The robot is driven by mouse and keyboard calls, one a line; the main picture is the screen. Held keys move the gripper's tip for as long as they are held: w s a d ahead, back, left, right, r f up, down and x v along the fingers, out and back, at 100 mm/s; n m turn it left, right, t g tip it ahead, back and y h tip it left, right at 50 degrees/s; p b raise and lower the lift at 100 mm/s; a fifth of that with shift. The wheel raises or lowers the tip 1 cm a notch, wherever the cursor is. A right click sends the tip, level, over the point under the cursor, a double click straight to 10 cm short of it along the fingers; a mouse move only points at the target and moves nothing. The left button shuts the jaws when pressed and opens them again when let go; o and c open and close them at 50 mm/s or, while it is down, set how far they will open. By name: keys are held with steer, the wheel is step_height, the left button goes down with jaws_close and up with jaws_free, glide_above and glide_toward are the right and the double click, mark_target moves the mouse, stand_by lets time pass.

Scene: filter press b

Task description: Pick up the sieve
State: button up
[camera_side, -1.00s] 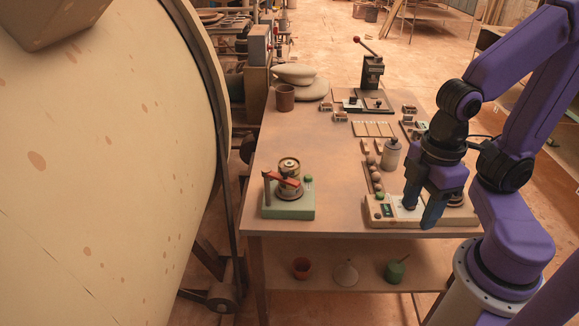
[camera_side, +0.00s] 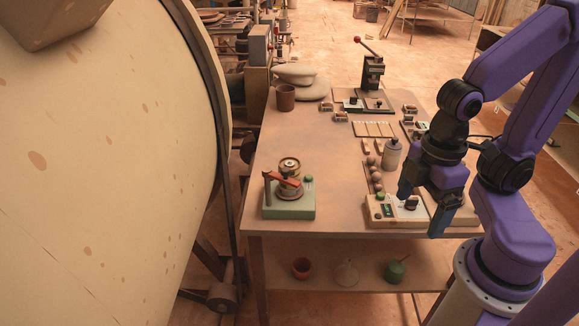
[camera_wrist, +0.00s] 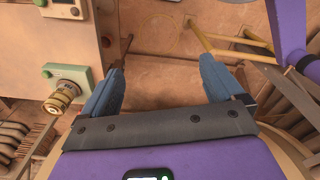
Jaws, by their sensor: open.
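A round brass-rimmed piece (camera_side: 289,163), which I take to be the sieve, sits on top of a stack on the green-based device (camera_side: 276,211) at the table's front left. Beside it a post carries a red arm (camera_side: 286,181) that crosses in front of the stack. In the wrist view the brass stack (camera_wrist: 66,92) shows at the left, outside my jaws. My gripper (camera_side: 420,214) is at the table's front right, well to the right of the device. In the wrist view my gripper (camera_wrist: 164,64) is open and empty, with bare floor between its fingers.
A scale-like box (camera_side: 383,212) with a small dark item (camera_side: 411,203) stands beside my gripper. A grey bottle (camera_side: 392,155) and several brown balls (camera_side: 373,175) are behind it. A lever press (camera_side: 372,75) stands at the back. The table's middle is clear.

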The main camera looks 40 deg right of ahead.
step_height(320, 180, up, 5)
steer(key=n, duration=0.5)
glide_above(290, 163)
steer(key=f, duration=1.1)
steer(key=shift+a+f, duration=0.2)
steer(key=shift+f, duration=0.05)
steer(key=shift+d+f, duration=0.15)
steer(key=shift+f, duration=1.15)
steer(key=shift+d+f, duration=0.1)
steer(key=shift+f, duration=1.2)
steer(key=c, duration=1.2)
